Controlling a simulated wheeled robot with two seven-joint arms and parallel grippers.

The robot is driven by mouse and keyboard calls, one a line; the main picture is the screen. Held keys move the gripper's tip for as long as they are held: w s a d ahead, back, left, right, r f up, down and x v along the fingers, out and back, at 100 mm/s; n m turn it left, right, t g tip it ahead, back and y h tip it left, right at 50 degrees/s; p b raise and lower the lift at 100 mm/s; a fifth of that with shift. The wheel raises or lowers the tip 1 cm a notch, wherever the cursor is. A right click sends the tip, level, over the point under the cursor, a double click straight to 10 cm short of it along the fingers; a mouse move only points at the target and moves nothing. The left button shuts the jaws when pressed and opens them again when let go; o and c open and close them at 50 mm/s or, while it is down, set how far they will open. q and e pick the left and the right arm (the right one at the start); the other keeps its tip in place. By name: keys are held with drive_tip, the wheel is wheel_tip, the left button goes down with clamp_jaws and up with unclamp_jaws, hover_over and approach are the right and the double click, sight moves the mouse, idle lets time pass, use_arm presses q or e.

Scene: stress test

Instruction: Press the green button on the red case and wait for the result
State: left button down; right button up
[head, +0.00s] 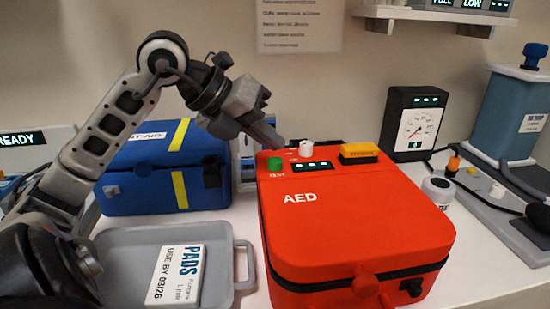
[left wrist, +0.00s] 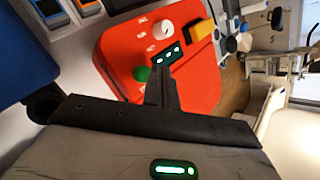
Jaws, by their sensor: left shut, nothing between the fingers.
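The red AED case (head: 345,225) lies closed on the white table, and it also shows in the left wrist view (left wrist: 120,50). Its green button (head: 275,164) sits at the back left of the top, marked TEST; the left wrist view shows it too (left wrist: 141,74). Beside the button are a white knob (head: 306,148), a small display with several green lights (head: 307,167) and a yellow-orange block (head: 359,153). My left gripper (head: 280,143) is shut and empty, its tips just above and behind the green button. My right gripper is not in view.
A grey tray (head: 243,268) with a white PADS packet (head: 174,276) lies left of the case. A blue first-aid bag (head: 150,190) stands behind the tray. A black gauge box (head: 415,122), a small white-lidded jar (head: 438,191) and a blue canister (head: 510,112) stand on the right.

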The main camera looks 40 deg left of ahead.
sight(268, 162)
use_arm(q)
drive_tip(key=shift+f, duration=0.15)
idle(0.7)
drive_tip(key=shift+f+b, duration=0.35)
drive_tip(key=shift+b, duration=0.3)
drive_tip(key=shift+f+b, duration=0.4)
drive_tip(key=shift+b, duration=0.2)
idle(0.4)
drive_tip(key=shift+r, duration=0.1)
drive_tip(key=shift+r+p, duration=0.6)
drive_tip(key=shift+r, duration=0.2)
drive_tip(key=shift+r+p, duration=1.85)
drive_tip(key=shift+r, duration=0.7)
drive_tip(key=shift+f, duration=0.1)
